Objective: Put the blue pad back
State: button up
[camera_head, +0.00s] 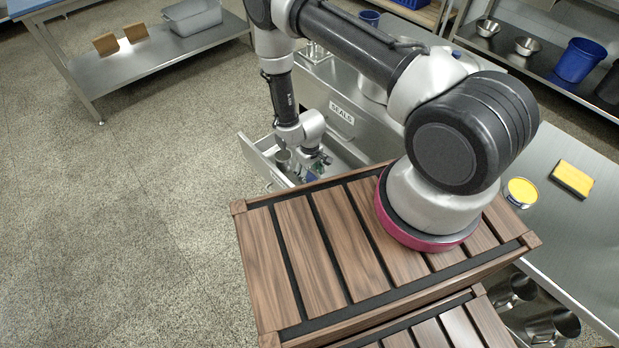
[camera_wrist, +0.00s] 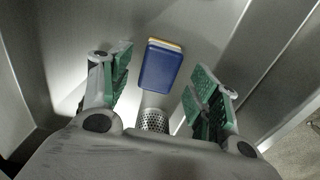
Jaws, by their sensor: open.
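The blue pad (camera_wrist: 162,68) lies in the open steel drawer, with a thin yellowish edge along its far side in the wrist view. My gripper (camera_wrist: 157,84) is open, its green-padded fingers on either side of the pad's near end, apart from it. In the head view my gripper (camera_head: 312,167) reaches down into the pulled-out drawer (camera_head: 258,160), whose cabinet is labelled SEALS. The gripper hides most of the drawer's contents there, and I cannot clearly make out the pad.
A perforated metal cylinder (camera_wrist: 152,121) sits near the pad, between my fingers. A yellow pad (camera_head: 572,179) and a yellow-topped round tin (camera_head: 521,192) are on the steel counter (camera_head: 574,235). A blue bucket (camera_head: 578,60) stands on a rear shelf. Open floor lies left.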

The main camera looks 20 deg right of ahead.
notch_tip(320, 180, up, 8)
jog(key=r, duration=0.1)
notch_tip(320, 180, up, 15)
jog(key=m+t, duration=0.1)
send_over(310, 177)
jog(key=w+d, duration=0.1)
jog(key=w, duration=0.4)
jog(key=s+d+r+m+t, duration=0.1)
jog(key=d+r, duration=0.1)
jog(key=r, duration=0.8)
jog(key=d+r, duration=0.3)
jog(key=r, duration=0.7)
jog(key=s+d+r+m+t, duration=0.1)
jog(key=s+d+r, duration=0.1)
jog(key=s+r, duration=0.4)
jog(key=s+d+r, duration=0.3)
jog(key=s+r, duration=0.1)
jog(key=r, duration=0.4)
jog(key=s+d+r, duration=0.1)
jog(key=s+r, duration=0.2)
jog(key=s, duration=0.4)
jog(key=s+d+r+m+t, duration=0.1)
jog(key=s+r, duration=0.3)
jog(key=s, duration=0.4)
jog(key=shift+d+r+m, duration=0.15)
jog(key=shift+d+m, duration=0.15)
jog(key=shift+d, duration=0.5)
